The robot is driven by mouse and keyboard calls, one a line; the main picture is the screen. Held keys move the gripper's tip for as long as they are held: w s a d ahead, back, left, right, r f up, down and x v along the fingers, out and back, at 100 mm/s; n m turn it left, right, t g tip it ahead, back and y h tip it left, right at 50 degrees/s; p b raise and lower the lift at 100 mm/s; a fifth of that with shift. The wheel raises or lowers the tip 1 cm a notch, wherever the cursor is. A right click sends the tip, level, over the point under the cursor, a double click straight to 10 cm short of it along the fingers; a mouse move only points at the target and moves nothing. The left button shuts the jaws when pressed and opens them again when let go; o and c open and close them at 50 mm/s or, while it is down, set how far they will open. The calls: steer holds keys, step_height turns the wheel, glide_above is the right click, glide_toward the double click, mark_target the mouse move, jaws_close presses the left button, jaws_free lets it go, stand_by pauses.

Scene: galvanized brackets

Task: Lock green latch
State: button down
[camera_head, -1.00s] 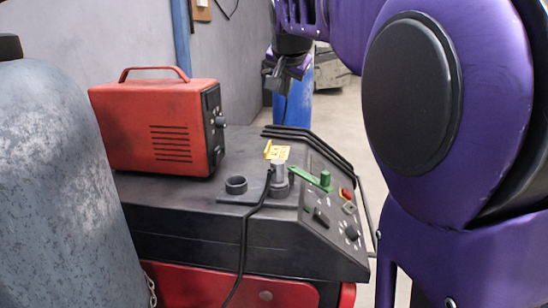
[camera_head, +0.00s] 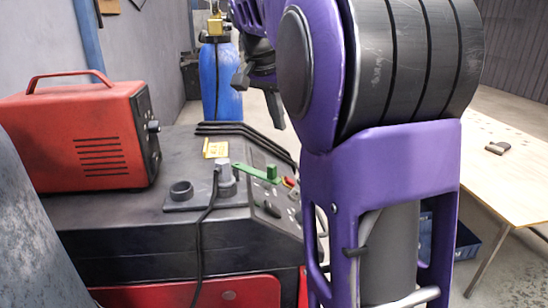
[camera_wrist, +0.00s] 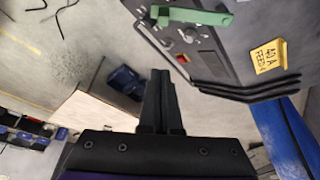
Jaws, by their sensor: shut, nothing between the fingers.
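In the wrist view the latch (camera_wrist: 197,17) lies at the top edge, beyond my fingertips and slightly right. My gripper (camera_wrist: 161,72) is shut and empty, its fingers together. In the head view my gripper (camera_head: 275,120) hangs above and behind the machine's right side, apart from the latch. My arm hides part of the control panel.
A black cable runs from the plug down the front. An empty socket ring (camera_head: 181,191) and a red box (camera_head: 80,138) stand left. A yellow tag (camera_head: 215,149) lies behind the latch. Black rails edge the top. A blue cylinder (camera_head: 220,80) stands behind; a wooden table (camera_head: 500,160) is right.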

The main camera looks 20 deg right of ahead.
step_height(320, 180, down, 10)
steer(key=shift+s+a+r+b, duration=0.15)
steer(key=shift+a+r+b, duration=0.1)
steer(key=shift+a+b, duration=0.15)
stand_by(0.3)
stand_by(0.4)
